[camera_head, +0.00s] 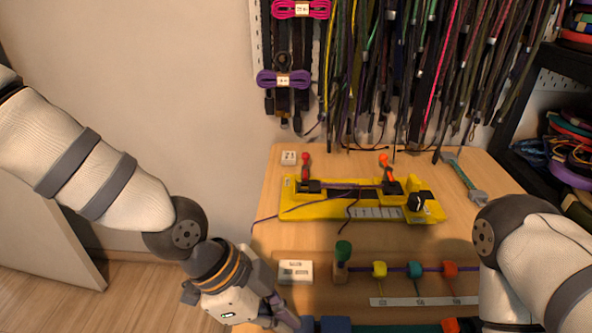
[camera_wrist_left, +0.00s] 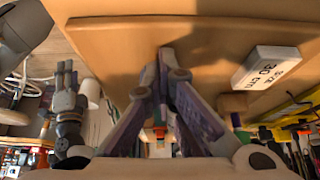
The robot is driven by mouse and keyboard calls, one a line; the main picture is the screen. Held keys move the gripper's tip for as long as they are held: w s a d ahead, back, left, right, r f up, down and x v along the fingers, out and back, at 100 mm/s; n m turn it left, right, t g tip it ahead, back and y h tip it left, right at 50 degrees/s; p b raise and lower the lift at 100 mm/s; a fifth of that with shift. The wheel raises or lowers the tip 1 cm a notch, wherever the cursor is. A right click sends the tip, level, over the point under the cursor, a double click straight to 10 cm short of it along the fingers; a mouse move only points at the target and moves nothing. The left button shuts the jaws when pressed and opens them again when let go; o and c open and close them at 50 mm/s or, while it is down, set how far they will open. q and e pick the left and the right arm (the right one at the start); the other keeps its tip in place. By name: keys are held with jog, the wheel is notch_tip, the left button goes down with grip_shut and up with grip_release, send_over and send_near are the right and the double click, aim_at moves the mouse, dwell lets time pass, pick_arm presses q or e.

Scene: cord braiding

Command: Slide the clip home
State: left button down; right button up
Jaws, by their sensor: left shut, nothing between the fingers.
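Small yellow (camera_head: 379,269), teal (camera_head: 414,269) and orange (camera_head: 450,269) pieces sit spaced apart along a purple cord on the table. I cannot tell which one is the clip. A wooden block with a green knob (camera_head: 343,250) stands at the cord's left end. My left gripper (camera_head: 284,318) is low at the table's front left, apart from these pieces. In the left wrist view its fingers (camera_wrist_left: 165,52) meet at the tips with nothing between them. My right arm enters at the right; its gripper is not visible.
A yellow jig (camera_head: 360,213) with two upright levers stands at the back of the table. A white labelled block (camera_head: 296,271) lies near my left gripper, and also shows in the wrist view (camera_wrist_left: 268,66). A wrench (camera_head: 463,178) lies back right. Cords hang behind.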

pick_arm(q)
jog(key=shift+d+f, duration=0.1)
jog(key=shift+d, duration=0.25)
